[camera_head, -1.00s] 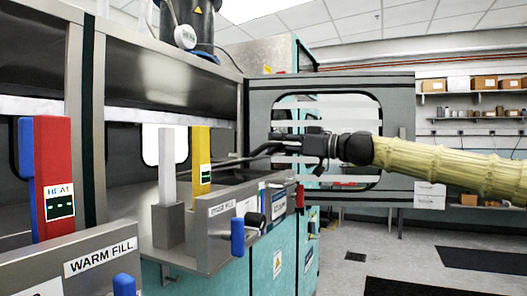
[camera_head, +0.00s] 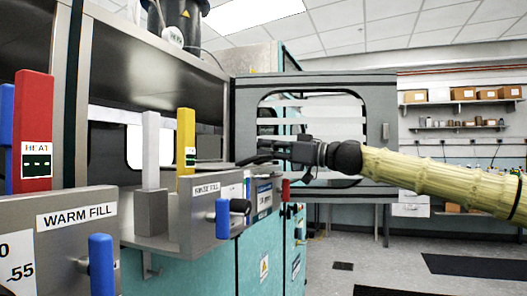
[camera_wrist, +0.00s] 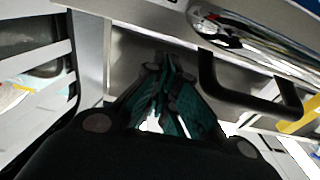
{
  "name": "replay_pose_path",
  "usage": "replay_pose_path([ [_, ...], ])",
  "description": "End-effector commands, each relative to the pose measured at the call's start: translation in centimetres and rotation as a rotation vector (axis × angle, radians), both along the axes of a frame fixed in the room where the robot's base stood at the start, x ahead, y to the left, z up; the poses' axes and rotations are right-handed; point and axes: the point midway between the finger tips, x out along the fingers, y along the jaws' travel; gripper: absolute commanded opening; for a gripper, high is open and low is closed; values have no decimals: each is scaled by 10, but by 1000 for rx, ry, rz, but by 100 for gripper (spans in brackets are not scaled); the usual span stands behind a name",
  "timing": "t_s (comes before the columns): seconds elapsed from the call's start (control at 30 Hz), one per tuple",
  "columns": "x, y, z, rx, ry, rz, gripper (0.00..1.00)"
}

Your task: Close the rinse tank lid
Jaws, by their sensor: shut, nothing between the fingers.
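The rinse station's front panel (camera_head: 208,189), labelled RINSE FILL, stands in the middle of the head view. My gripper (camera_head: 252,158) is just above and behind that panel, coming in from the right. In the wrist view my gripper (camera_wrist: 163,65) has its fingertips together with nothing between them. A black bar handle (camera_wrist: 250,98) on a grey metal surface (camera_wrist: 135,60) is to the right of the fingertips, apart from them. I cannot tell for sure whether this surface is the rinse tank lid. The lid is not clearly visible in the head view.
A grey windowed door (camera_head: 385,92) stands open behind my arm. A white post (camera_head: 151,150) and a yellow post (camera_head: 186,140) rise left of my gripper. A red HEAT unit (camera_head: 32,120) and the WARM FILL panel (camera_head: 75,225) are nearer left. Open floor lies right.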

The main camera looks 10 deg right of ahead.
Motion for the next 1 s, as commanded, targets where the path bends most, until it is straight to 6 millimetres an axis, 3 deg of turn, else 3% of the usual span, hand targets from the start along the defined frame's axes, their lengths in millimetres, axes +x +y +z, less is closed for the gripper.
replay_pose_path([
  [0.47, 0, 0, 3, -1, -1, 0, 0],
  [0.8, 1, -3, 48, 1, -3, -3, 0],
  [0.83, -2, -9, 39, 3, 0, -5, 0],
  [1.0, -15, -26, 31, 2, 1, -3, 0],
])
